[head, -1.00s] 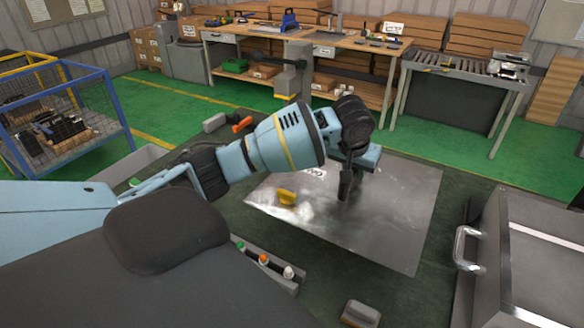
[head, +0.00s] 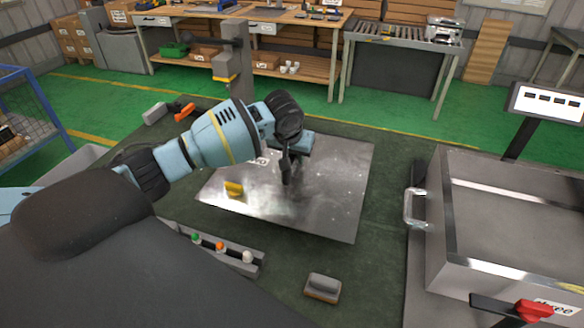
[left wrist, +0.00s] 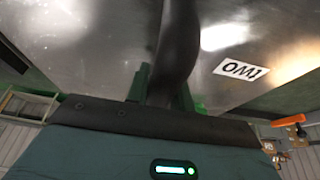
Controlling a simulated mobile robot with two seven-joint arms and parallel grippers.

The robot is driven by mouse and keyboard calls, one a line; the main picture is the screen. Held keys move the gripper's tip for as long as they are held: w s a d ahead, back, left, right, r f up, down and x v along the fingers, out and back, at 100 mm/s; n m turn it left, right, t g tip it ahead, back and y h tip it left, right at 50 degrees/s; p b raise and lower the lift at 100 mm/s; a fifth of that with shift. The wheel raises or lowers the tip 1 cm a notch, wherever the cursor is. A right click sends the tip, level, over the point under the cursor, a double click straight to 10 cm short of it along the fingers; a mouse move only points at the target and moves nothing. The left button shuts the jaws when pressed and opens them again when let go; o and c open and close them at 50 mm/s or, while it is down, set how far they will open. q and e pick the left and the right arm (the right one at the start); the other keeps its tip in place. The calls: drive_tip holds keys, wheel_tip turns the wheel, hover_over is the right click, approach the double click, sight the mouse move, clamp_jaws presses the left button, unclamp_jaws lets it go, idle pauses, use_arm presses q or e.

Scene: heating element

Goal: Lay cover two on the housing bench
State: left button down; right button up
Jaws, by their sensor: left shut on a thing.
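Cover two (head: 335,205) is a flat, shiny metal sheet in the middle of the head view, over a dark green surface (head: 385,265). I cannot tell which surface is the housing bench. My left gripper (head: 287,165) is above the sheet, shut on its dark upright handle. In the left wrist view the handle (left wrist: 175,45) runs between the fingers, and the sheet (left wrist: 110,45) fills the upper part with a white TWO label (left wrist: 241,70). Whether the sheet rests or hangs slightly above the surface is unclear. My right gripper is out of view.
A yellow piece (head: 233,188) shows at the sheet's left part. A strip with coloured knobs (head: 220,247) and a grey block (head: 322,287) lie in front. A metal box with a handle (head: 414,208) stands right. A grey post (head: 233,60) stands behind.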

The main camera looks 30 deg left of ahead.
sight(294, 168)
use_arm(q)
drive_tip(key=shift+r, duration=0.15)
wheel_tip(294, 168, down, 5)
drive_tip(key=shift+w+r, duration=0.1)
idle(0.3)
drive_tip(key=c, duration=1.2)
unclamp_jaws()
drive_tip(key=shift+f, duration=0.2)
drive_tip(key=v, duration=1.2)
drive_tip(key=shift+s+d, duration=0.1)
drive_tip(key=shift+s, duration=0.15)
